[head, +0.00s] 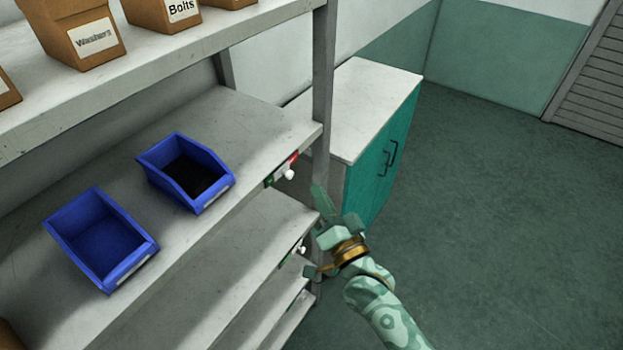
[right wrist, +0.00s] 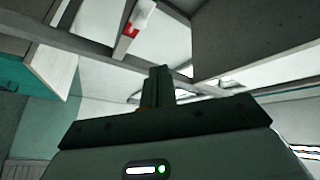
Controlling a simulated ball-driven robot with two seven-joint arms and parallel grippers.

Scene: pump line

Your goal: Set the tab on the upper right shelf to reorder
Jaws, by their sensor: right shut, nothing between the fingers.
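A label strip with a white tab (head: 289,174) sits on the front edge of the shelf with the blue bins, near its right end. Green shows at the strip's left and red at its right end, with the tab between them. In the right wrist view the white tab (right wrist: 143,13) is at the top, beside a red patch. My right gripper (head: 321,195) is shut and empty, just right of and below the tab, apart from it. Its shut fingers also show in the right wrist view (right wrist: 158,84). My left gripper is out of view.
A second white tab (head: 301,249) is on the shelf below, close to my right wrist. A grey shelf post (head: 323,90) stands behind the gripper. A teal cabinet (head: 384,150) is beyond it. Two blue bins (head: 186,172) stand left. Open floor lies right.

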